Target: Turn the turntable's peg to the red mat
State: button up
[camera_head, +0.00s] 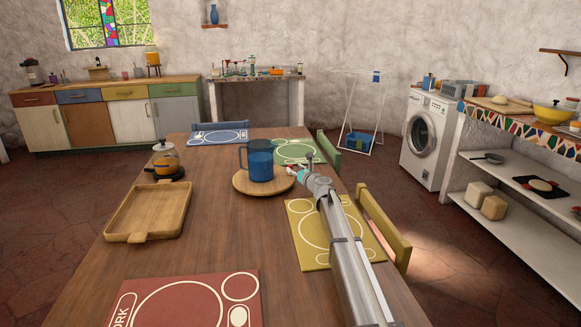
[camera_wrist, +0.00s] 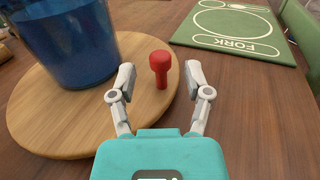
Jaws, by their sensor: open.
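The round wooden turntable (camera_head: 245,186) lies on the table with a blue pitcher (camera_head: 260,160) standing on it. In the wrist view the turntable (camera_wrist: 45,125) fills the left side, with the pitcher (camera_wrist: 70,40) on it. The turntable's red peg (camera_wrist: 160,68) stands upright near its right edge, between the open fingers of my gripper (camera_wrist: 160,80). I cannot tell whether either finger touches it. In the head view my gripper (camera_head: 298,170) is at the turntable's right side. The red mat (camera_head: 190,302) lies at the table's near end, toward the lower left.
A wooden tray (camera_head: 150,212) and a glass kettle (camera_head: 166,159) stand left of the turntable. A yellow mat (camera_head: 305,225) lies under my arm, a green mat (camera_head: 298,151) and a blue mat (camera_head: 220,134) lie farther back. Chairs (camera_head: 385,225) line the right edge.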

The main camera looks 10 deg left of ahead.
aim_at(292, 166)
jog(key=shift+x, duration=1.95)
jog(key=shift+d, duration=0.1)
grip_shut()
